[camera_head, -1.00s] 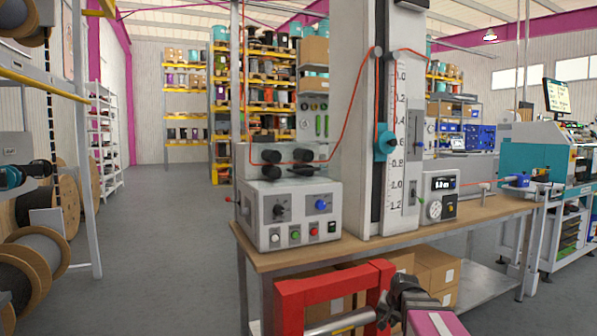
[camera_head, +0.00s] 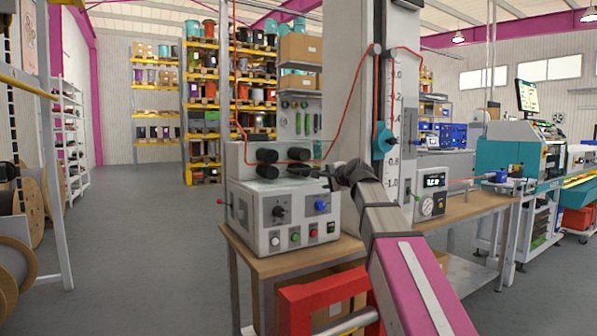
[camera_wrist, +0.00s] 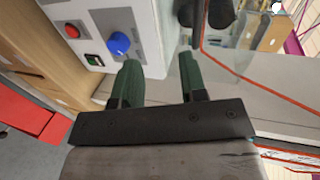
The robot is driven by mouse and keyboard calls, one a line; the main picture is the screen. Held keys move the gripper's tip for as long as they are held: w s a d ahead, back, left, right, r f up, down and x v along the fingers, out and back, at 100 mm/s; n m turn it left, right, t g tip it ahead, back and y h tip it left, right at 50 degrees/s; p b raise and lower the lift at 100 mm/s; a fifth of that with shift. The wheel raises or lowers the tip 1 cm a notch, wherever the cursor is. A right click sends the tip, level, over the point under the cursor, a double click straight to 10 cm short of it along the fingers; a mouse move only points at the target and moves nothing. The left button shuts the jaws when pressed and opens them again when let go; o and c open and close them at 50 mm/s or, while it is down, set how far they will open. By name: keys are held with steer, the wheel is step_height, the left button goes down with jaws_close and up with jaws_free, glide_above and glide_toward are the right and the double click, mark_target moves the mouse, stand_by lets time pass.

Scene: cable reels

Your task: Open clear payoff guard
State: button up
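The clear payoff guard (camera_head: 288,153) is a see-through panel over the black rollers on top of the grey control box (camera_head: 283,218). Its edges are faint, and it looks down in front of the rollers. In the wrist view, a glassy panel (camera_wrist: 232,62) lies right of the fingers, with an orange wire along it. My gripper (camera_head: 322,172) is at the right end of the roller unit, near the guard's right side. In the wrist view, my gripper (camera_wrist: 160,64) has its two green fingers apart with nothing between them. Whether a finger touches the guard cannot be told.
The box face carries a blue knob (camera_head: 321,206), also seen in the wrist view (camera_wrist: 119,43), and several buttons. An orange wire runs from the rollers to the tall scaled column (camera_head: 357,95). A red frame (camera_head: 297,305) stands at the wooden bench's (camera_head: 262,265) front. The aisle floor at left is clear.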

glide_toward(308, 169)
steer(key=shift+m+y, duration=0.3)
steer(key=x, duration=1)
steer(key=shift+w+a+f, duration=0.1)
steer(key=shift+w+f, duration=0.2)
steer(key=shift+f, duration=0.05)
jaws_close()
